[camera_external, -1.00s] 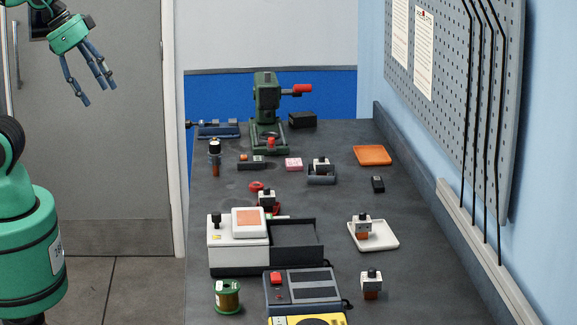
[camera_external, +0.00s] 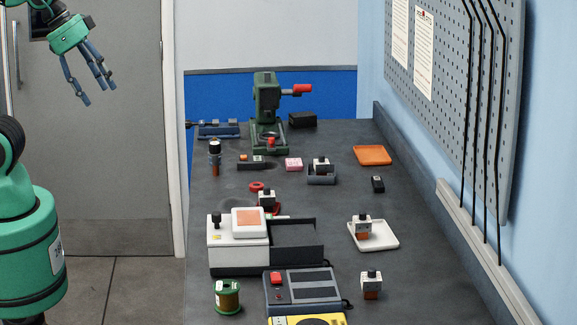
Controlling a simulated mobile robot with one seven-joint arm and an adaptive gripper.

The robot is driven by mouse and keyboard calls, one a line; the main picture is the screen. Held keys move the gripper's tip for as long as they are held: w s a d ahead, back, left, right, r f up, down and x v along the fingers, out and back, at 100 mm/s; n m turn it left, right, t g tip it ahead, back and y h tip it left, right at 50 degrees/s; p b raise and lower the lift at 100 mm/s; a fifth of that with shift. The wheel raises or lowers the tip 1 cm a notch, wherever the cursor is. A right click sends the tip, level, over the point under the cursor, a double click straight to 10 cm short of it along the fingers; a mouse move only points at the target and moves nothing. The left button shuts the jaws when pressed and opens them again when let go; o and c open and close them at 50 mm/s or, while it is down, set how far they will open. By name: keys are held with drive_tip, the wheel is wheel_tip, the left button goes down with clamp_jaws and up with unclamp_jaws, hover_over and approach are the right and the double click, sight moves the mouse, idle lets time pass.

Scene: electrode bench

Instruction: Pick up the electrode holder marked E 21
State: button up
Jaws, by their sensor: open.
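My gripper (camera_external: 88,80) is open and empty at the upper left, in front of the grey door and well away from the bench. Several electrode holders with white blocks and dark tops are on the bench. One holder (camera_external: 371,285) stands at the front right. Another holder (camera_external: 362,228) stands on a white tray (camera_external: 388,238). A third holder (camera_external: 266,198) stands behind the white machine, its lower part hidden. Another holder (camera_external: 321,165) is in a dark grey cradle (camera_external: 321,180) further back. The markings are too small to read, so I cannot tell which is E 21.
A white machine with a dark open bay (camera_external: 296,240), a grey box (camera_external: 302,290), a yellow meter (camera_external: 308,320) and a green spool (camera_external: 227,296) crowd the front left. A green press (camera_external: 267,105) stands at the back. An orange tray (camera_external: 372,155) is at the right. The bench's right middle is fairly clear.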

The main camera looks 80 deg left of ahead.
idle(0.3)
drive_tip(key=w+a+f+m+g+p, duration=0.1)
drive_tip(key=w+a+f+m+g, duration=0.2)
drive_tip(key=w+a, duration=1.65)
drive_tip(key=w+a+f+m+g, duration=0.1)
drive_tip(key=w+a+f, duration=0.1)
drive_tip(key=a+f, duration=0.4)
drive_tip(key=w+a+f+m+p, duration=0.1)
drive_tip(key=w+a+f, duration=0.2)
drive_tip(key=a+f, duration=0.4)
drive_tip(key=w+a+f+m+g, duration=0.1)
drive_tip(key=w+a+f, duration=0.2)
drive_tip(key=a+f, duration=0.3)
drive_tip(key=shift+w+a+f+m+g, duration=0.1)
drive_tip(key=shift+a+f+m, duration=0.05)
drive_tip(key=shift+a, duration=0.7)
drive_tip(key=shift+w+a+f+m+g, duration=0.1)
drive_tip(key=shift+a, duration=0.8)
drive_tip(key=shift+w+a+f+m+g, duration=0.1)
drive_tip(key=shift+a+f+m, duration=0.05)
drive_tip(key=shift+a, duration=0.7)
drive_tip(key=shift+s, duration=0.1)
